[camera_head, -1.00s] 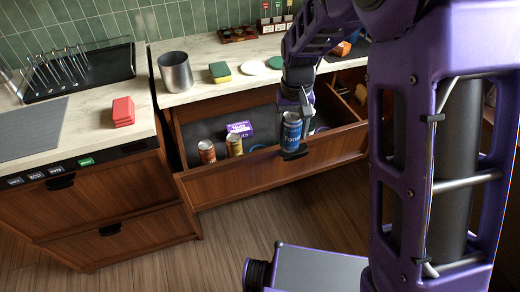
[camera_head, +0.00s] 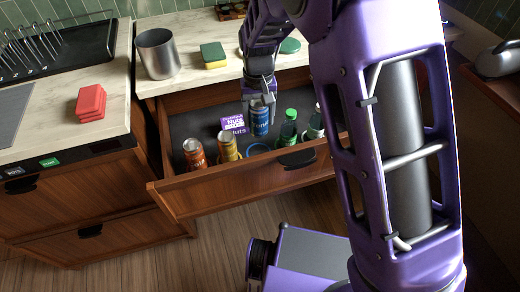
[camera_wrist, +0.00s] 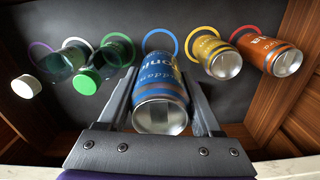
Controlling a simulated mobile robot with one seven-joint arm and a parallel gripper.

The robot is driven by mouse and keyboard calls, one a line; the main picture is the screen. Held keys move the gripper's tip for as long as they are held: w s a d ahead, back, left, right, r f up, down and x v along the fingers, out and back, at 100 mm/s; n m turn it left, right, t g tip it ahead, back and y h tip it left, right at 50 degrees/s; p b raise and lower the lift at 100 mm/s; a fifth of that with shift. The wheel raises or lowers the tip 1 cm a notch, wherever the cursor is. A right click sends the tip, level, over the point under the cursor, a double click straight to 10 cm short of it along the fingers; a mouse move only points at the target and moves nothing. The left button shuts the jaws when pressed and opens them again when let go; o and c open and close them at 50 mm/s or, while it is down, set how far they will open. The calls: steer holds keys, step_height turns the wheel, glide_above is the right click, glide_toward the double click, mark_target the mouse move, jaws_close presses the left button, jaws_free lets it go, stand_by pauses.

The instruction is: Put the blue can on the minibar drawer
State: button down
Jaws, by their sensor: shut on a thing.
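The blue can (camera_head: 260,122) is upright between the fingers of my gripper (camera_head: 259,104), inside the outline of the open minibar drawer (camera_head: 235,182). In the wrist view the blue can (camera_wrist: 160,95) fills the space between both fingers, its end facing the camera. A blue ring mark (camera_wrist: 160,32) on the drawer's dark floor shows just beyond it. The can looks nearer the camera than the other drinks, so it seems held above the floor; the exact gap is unclear.
In the drawer stand an orange can (camera_head: 194,153), a yellow can (camera_head: 228,147), a green-capped bottle (camera_head: 288,128) and a white-capped bottle (camera_head: 316,123), each by a coloured ring. A purple nuts box (camera_head: 234,124) lies behind. The counter holds a metal cup (camera_head: 158,54) and sponge (camera_head: 213,55).

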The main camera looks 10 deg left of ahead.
step_height(320, 180, down, 9)
steer(key=shift+f+b, duration=0.1)
steer(key=shift+b, duration=0.6)
steer(key=shift+f, duration=0.15)
steer(key=shift+c, duration=0.3)
jaws_free()
step_height(320, 180, up, 12)
steer(key=shift+r+p, duration=0.2)
steer(key=shift+p, duration=0.8)
